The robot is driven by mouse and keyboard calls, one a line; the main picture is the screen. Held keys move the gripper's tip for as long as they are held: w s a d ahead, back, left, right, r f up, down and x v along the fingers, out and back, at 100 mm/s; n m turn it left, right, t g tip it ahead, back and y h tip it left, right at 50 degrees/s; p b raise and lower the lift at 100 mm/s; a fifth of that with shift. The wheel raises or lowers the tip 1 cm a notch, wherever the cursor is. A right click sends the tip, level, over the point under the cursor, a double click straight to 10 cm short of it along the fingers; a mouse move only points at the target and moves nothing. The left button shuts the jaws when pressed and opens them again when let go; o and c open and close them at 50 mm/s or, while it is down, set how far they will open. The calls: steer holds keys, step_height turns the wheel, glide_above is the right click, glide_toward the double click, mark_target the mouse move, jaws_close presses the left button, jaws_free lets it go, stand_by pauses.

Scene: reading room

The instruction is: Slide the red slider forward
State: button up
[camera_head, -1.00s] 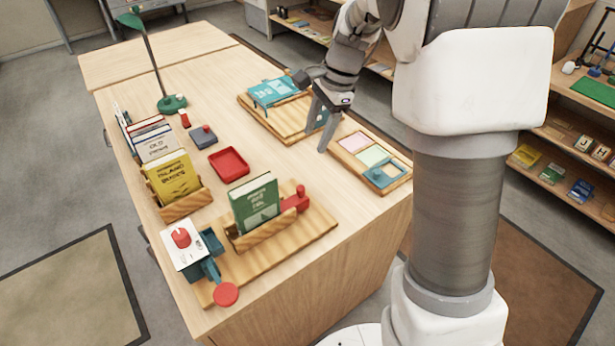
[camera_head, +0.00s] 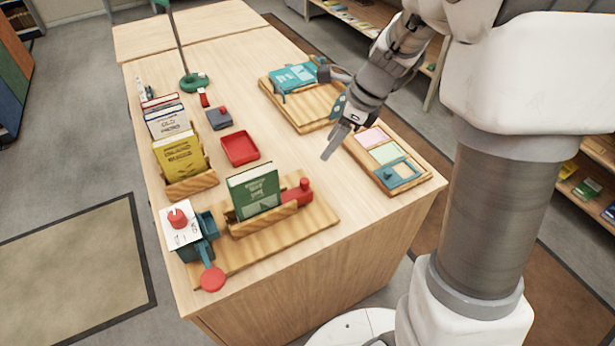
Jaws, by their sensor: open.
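The red slider (camera_head: 300,191), a block with a round knob, sits at the right end of a wooden board (camera_head: 322,218), beside a green book (camera_head: 255,192) in a wooden holder. My gripper (camera_head: 334,148) is open and empty. It hangs above the table, up and to the right of the slider in the picture and apart from it. One finger partly covers the other. The slider's lower part is partly hidden by the book holder.
A tray with coloured tiles (camera_head: 414,186) lies right of my gripper; a board with a teal book (camera_head: 295,77) lies behind it. A red tray (camera_head: 240,148) stands left. A teal stamp-like device (camera_head: 199,246) with a red disc (camera_head: 212,279) stands at the front left.

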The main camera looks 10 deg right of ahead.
mark_target(305, 180)
steer(key=b+x, duration=0.2)
steer(key=x, duration=1.2)
steer(key=shift+f+b, duration=0.3)
steer(key=shift+b, duration=0.1)
jaws_close()
stand_by(0.5)
